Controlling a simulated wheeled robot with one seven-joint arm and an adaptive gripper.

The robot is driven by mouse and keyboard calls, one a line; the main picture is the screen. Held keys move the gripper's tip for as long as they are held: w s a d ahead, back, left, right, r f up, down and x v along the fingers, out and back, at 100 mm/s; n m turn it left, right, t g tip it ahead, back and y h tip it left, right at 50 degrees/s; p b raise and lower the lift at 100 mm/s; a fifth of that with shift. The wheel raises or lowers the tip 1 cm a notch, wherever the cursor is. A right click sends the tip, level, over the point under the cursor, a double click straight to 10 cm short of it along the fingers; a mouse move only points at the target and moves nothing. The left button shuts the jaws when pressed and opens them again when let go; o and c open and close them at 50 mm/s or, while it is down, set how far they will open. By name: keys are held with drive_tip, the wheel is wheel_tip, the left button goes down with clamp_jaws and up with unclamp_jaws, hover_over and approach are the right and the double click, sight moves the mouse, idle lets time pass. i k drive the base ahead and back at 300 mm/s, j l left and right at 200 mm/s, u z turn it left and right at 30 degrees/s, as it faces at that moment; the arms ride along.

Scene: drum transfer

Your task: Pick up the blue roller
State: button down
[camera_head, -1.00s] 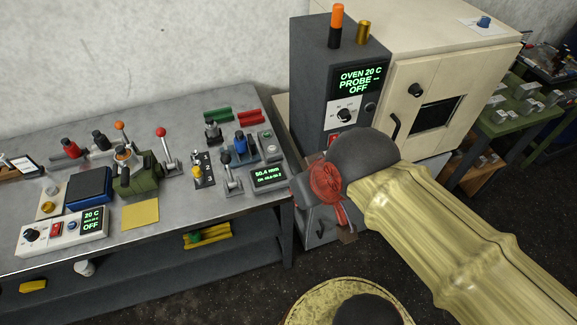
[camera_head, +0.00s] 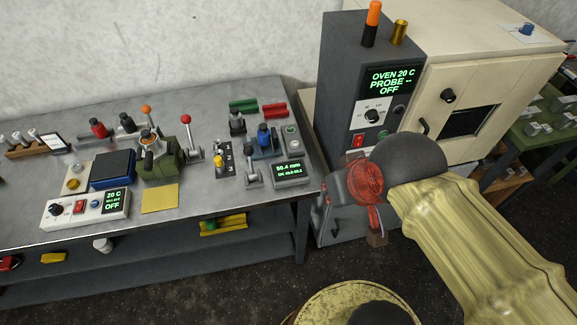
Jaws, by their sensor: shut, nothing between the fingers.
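The blue roller looks to be the small blue-and-black upright piece (camera_head: 264,136) on the grey workbench (camera_head: 60,225), toward its right part. It stands in or against a small dark blue holder; its base is partly hidden. My gripper (camera_head: 374,222) is the red end part below my dark grey arm joint. It points down beside the bench's right end, in front of the oven stand, well apart from the blue piece. It looks shut and empty; its fingertips are small and hard to make out.
A black-topped piece (camera_head: 237,123) and a lever (camera_head: 253,170) stand close around the blue piece. A millimetre display (camera_head: 292,174) lies in front. Red-knobbed (camera_head: 188,140) and orange-knobbed levers rise to the left. The oven (camera_head: 470,95) stands at right.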

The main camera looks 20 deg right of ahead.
sight(264, 132)
drive_tip(key=i+j, duration=0.25)
drive_tip(key=i, duration=0.2)
drive_tip(key=i+j+z, duration=0.1)
drive_tip(key=i, duration=0.3)
drive_tip(key=j, duration=0.1)
